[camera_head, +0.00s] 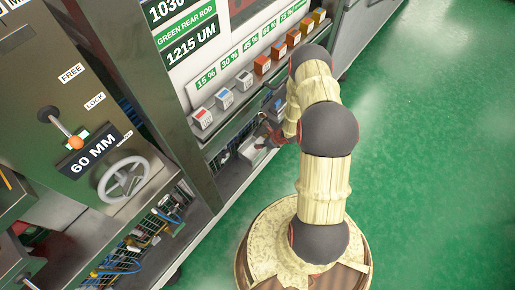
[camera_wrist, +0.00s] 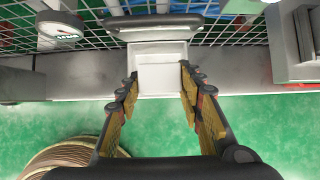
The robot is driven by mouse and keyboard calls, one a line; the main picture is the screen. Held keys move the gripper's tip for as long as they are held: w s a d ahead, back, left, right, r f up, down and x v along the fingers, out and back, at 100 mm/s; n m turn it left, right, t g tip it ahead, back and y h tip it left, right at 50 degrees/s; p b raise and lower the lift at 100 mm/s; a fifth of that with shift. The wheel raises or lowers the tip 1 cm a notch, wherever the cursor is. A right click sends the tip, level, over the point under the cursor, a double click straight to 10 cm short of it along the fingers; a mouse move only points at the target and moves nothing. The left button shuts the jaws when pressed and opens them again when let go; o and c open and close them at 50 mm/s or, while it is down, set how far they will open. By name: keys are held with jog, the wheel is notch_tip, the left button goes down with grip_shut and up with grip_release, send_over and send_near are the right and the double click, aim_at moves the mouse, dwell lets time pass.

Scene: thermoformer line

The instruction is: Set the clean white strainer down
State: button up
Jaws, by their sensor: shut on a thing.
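The white strainer (camera_wrist: 162,73) shows in the wrist view as a pale, square, box-like piece between my two fingers. My gripper (camera_wrist: 160,88) is shut on it, with one finger at each side. The strainer's far end lies over or against a grey ledge (camera_wrist: 75,84); I cannot tell whether it touches. In the head view my gripper (camera_head: 271,133) is at the machine's lower shelf, partly hidden by my arm. A pale piece (camera_head: 250,150) beside it there is probably the strainer, too small to be sure.
A dark bar (camera_wrist: 152,26) and wire mesh (camera_wrist: 215,32) lie beyond the strainer. A round gauge (camera_wrist: 60,30) is at left, a grey block (camera_wrist: 297,40) at right. A row of several blocks (camera_head: 245,80) sits above the shelf. The green floor (camera_head: 425,130) at right is clear.

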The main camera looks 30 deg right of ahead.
aim_at(258, 143)
jog(key=shift+a+b+x, duration=0.15)
jog(key=shift+b+x, duration=0.05)
jog(key=shift+x, duration=0.55)
jog(key=shift+a+b+x, duration=0.15)
jog(key=shift+b+x, duration=0.05)
jog(key=shift+x, duration=0.5)
jog(key=shift+w+f+b, duration=0.1)
jog(key=shift+f+b, duration=0.45)
jog(key=shift+f, duration=1)
jog(key=shift+r, duration=0.1)
jog(key=shift+f+b, duration=0.45)
jog(key=shift+f, duration=0.05)
jog(key=shift+f, duration=0.15)
jog(key=o, duration=1.1)
jog(key=shift+c, duration=0.2)
jog(key=shift+o, duration=0.4)
